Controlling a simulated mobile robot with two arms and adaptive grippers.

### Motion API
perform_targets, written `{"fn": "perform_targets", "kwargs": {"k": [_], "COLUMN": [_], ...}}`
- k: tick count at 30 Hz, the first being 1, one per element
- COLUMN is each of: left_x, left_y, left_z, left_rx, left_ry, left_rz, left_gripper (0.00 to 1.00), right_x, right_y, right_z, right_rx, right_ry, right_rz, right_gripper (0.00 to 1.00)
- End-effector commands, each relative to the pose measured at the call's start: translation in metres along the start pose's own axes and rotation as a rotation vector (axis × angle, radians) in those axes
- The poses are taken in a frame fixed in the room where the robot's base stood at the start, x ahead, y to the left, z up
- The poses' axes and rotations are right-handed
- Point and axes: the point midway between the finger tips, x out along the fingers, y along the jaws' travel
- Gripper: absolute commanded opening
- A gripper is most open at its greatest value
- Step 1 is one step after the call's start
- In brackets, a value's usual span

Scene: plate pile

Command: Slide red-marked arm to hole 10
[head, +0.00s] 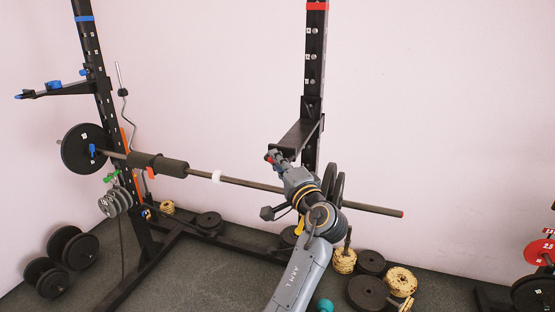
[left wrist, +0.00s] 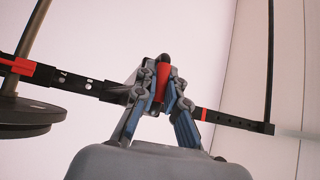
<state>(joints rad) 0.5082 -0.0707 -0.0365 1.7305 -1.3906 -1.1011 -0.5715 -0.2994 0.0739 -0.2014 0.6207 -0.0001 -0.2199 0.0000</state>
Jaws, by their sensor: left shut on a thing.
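The red-marked arm (head: 298,136) is a black bar jutting toward me from the right rack upright (head: 314,62), which has numbered holes and a red band at its top. My left gripper (head: 276,157) is at the arm's near, lower end. In the left wrist view its fingers (left wrist: 163,96) are closed around a red handle-like part (left wrist: 163,76), in front of a black bar with numbered holes (left wrist: 75,83) and red bands. The fingers hide part of that bar. The hole number at the arm cannot be read. My right gripper is not in view.
A barbell (head: 250,184) crosses behind my left wrist, with a black plate (head: 84,149) at its left end. A blue-marked arm (head: 60,89) sits on the left upright (head: 100,75). Several plates (head: 371,263) lie on the floor at right.

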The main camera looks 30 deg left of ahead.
Motion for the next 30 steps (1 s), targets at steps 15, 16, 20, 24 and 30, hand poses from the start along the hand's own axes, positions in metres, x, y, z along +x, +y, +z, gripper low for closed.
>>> {"fn": "perform_targets", "kwargs": {"k": [15, 16, 20, 24, 30], "left_x": [0.001, 0.001, -0.004, -0.023, -0.056], "left_y": [-0.003, -0.003, -0.003, -0.002, -0.002], "left_z": [0.000, 0.000, -0.001, 0.000, 0.000], "left_rx": [-0.002, -0.002, -0.002, -0.003, -0.002], "left_ry": [0.000, 0.001, 0.002, 0.003, 0.002], "left_rz": [-0.004, -0.004, -0.002, -0.001, -0.001], "left_gripper": [0.34, 0.34, 0.34, 0.34, 0.34], "right_x": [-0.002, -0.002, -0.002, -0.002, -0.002], "right_y": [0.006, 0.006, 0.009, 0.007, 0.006], "right_z": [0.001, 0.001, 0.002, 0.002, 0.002], "right_rx": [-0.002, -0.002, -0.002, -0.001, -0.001], "right_ry": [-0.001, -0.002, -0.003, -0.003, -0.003], "right_rz": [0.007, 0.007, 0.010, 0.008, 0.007], "right_gripper": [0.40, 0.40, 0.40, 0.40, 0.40]}}
